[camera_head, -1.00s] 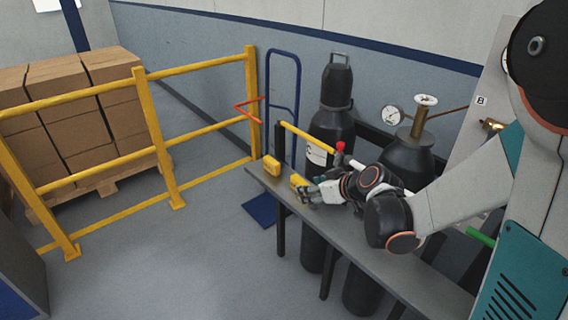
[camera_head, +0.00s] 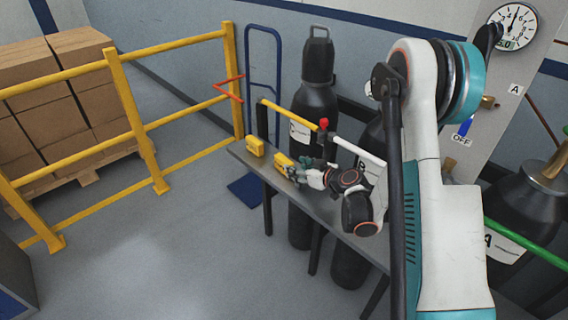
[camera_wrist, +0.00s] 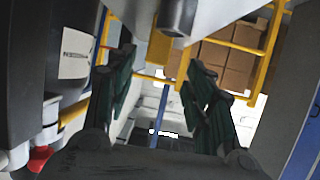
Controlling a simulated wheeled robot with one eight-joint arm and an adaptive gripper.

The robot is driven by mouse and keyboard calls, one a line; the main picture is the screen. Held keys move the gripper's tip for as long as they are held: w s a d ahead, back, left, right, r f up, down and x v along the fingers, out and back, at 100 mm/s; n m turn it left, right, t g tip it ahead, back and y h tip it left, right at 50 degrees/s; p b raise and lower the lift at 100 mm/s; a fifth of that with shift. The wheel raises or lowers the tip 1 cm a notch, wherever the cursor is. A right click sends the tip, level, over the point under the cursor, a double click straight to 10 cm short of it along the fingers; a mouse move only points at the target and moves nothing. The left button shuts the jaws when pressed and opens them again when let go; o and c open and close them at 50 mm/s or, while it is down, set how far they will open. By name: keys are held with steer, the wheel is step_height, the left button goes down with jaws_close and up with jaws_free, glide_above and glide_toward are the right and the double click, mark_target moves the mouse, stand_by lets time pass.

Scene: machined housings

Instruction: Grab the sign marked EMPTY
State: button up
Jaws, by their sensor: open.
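I cannot read the word EMPTY on anything in view. A white label (camera_head: 300,133) with small unreadable print is on the tall dark cylinder (camera_head: 318,110) behind the bench, and a similar label (camera_wrist: 75,52) shows at the left of the wrist view. My gripper (camera_head: 291,170) is low over the far end of the bench, close to a yellow block (camera_head: 282,161). In the wrist view my gripper (camera_wrist: 160,68) has its two dark green fingers spread apart, with nothing seen held between them.
The narrow grey bench (camera_head: 327,205) carries another yellow block (camera_head: 255,146). A yellow bar (camera_head: 290,113) and a red knob (camera_head: 323,124) stand above it. Yellow railing (camera_head: 130,105) and stacked boxes (camera_head: 60,100) are left. A blue OFF tag (camera_head: 464,132) hangs right. Open floor lies front left.

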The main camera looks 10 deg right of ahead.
mark_target(284, 162)
steer(key=x, duration=0.3)
steer(key=shift+w+a+f+b, duration=0.15)
steer(key=shift+w+b, duration=0.05)
steer(key=shift+b, duration=0.15)
steer(key=shift+d+b+x, duration=0.2)
steer(key=shift+b+x, duration=1.05)
steer(key=shift+x, duration=1.6)
steer(key=shift+w, duration=0.15)
steer(key=shift+c, duration=0.3)
jaws_close()
